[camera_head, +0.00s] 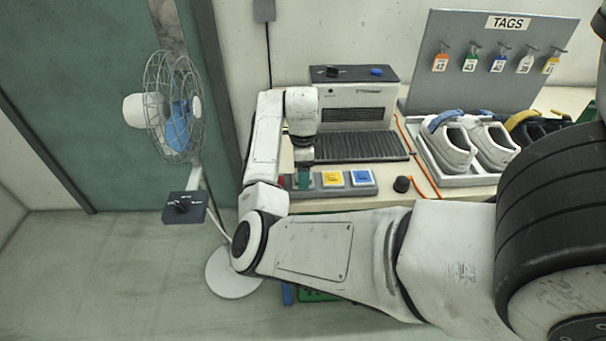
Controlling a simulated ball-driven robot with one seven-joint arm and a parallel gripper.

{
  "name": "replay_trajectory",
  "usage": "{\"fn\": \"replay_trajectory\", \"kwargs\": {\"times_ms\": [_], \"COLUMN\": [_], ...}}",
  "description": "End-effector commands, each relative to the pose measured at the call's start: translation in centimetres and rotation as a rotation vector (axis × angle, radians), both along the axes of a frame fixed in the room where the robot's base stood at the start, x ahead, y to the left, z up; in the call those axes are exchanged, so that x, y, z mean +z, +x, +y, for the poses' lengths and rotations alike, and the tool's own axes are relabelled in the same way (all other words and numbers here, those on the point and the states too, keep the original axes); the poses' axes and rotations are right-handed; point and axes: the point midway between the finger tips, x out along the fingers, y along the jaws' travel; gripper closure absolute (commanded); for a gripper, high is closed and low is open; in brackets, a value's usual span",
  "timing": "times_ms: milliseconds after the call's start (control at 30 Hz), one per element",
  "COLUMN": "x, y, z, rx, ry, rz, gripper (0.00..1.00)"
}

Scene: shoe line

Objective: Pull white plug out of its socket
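I cannot make out a white plug or its socket in this view; my arm covers part of the bench front and floor. A grey box (264,10) is on the wall at the top, with a dark cable running down from it behind my arm. My gripper (304,181) points down at the left end of the bench, over or beside a grey button panel (312,182). Its fingers are small and dark here, so I cannot tell whether they are open or shut.
A fan (172,108) with a control box (184,205) stands on the left. A machine (352,105) with a dark ribbed bed, a black knob (402,184), an orange cord (424,172), a shoe tray (470,181) and a tag board (480,60) occupy the bench. The left floor is clear.

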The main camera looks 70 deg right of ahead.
Motion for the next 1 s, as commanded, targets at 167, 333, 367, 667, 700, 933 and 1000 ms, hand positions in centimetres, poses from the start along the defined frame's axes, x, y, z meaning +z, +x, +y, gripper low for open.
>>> {"fn": "replay_trajectory", "kwargs": {"times_ms": [167, 333, 367, 667, 700, 933, 1000], "x": [0.0, 0.03, 0.05, 0.01, 0.0, 0.0, 0.0], "y": [0.0, 0.0, 0.0, 0.0, 0.0, 0.0, 0.0], "z": [0.0, 0.01, 0.01, 0.0, 0.0, 0.01, 0.01], "rx": [0.0, 0.0, 0.0, 0.0, 0.0, 0.0, 0.0], "ry": [0.0, 0.0, 0.0, 0.0, 0.0, 0.0, 0.0], "rz": [0.0, 0.0, 0.0, 0.0, 0.0, 0.0, 0.0], "gripper": [0.27, 0.27, 0.27, 0.27, 0.27, 0.4, 0.47]}}
